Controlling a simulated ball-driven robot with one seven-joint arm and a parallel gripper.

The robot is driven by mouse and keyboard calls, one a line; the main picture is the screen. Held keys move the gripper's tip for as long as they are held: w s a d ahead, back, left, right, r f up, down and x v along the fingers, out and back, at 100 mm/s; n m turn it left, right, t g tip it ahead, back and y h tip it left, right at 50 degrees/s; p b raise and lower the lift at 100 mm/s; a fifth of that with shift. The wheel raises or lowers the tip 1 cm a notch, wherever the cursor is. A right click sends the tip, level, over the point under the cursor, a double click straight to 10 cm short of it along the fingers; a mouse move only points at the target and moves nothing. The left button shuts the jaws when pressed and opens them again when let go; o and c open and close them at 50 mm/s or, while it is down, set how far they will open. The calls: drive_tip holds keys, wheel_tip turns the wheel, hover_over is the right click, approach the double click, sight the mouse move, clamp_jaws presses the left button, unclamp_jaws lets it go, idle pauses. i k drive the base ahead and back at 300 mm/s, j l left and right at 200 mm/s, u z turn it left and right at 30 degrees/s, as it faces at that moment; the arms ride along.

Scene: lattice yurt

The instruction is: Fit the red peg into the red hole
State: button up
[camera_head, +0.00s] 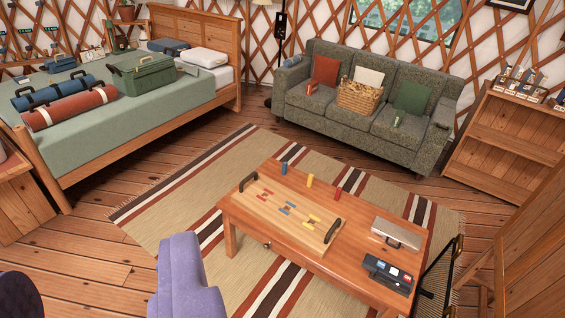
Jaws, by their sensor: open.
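A small red peg (338,193) stands upright on the wooden table (360,242), just beyond the far edge of a light wooden board. The board (258,205) lies on the table's left part and has a dark handle at each end. The marks are too small to tell which is the red hole. A blue peg (284,169) and a yellow peg (309,181) stand left of the red one. My gripper is not in view.
A silver case (396,232) and a black device (387,274) sit on the table's right part. A dark mesh screen (442,277) stands close to its right end. The sofa (345,125) is behind, the bed (120,120) left. The striped rug (185,200) has free room left of the table.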

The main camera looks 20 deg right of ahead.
sight(313, 227)
drive_tip(key=i+l+z, duration=0.6)
drive_tip(key=i+z, duration=0.15)
drive_tip(key=i, duration=0.15)
drive_tip(key=i+l, duration=0.2)
drive_tip(key=l, duration=0.15)
drive_tip(key=i+l, duration=0.2)
drive_tip(key=l, duration=0.15)
drive_tip(key=u, duration=0.55)
drive_tip(key=z, duration=1.05)
drive_tip(key=i+j+z, duration=0.2)
drive_tip(key=z, duration=0.15)
drive_tip(key=i+j+z, duration=0.15)
drive_tip(key=j+z, duration=0.25)
drive_tip(key=i+j+z, duration=0.1)
drive_tip(key=j+z, duration=0.25)
drive_tip(key=l, duration=0.1)
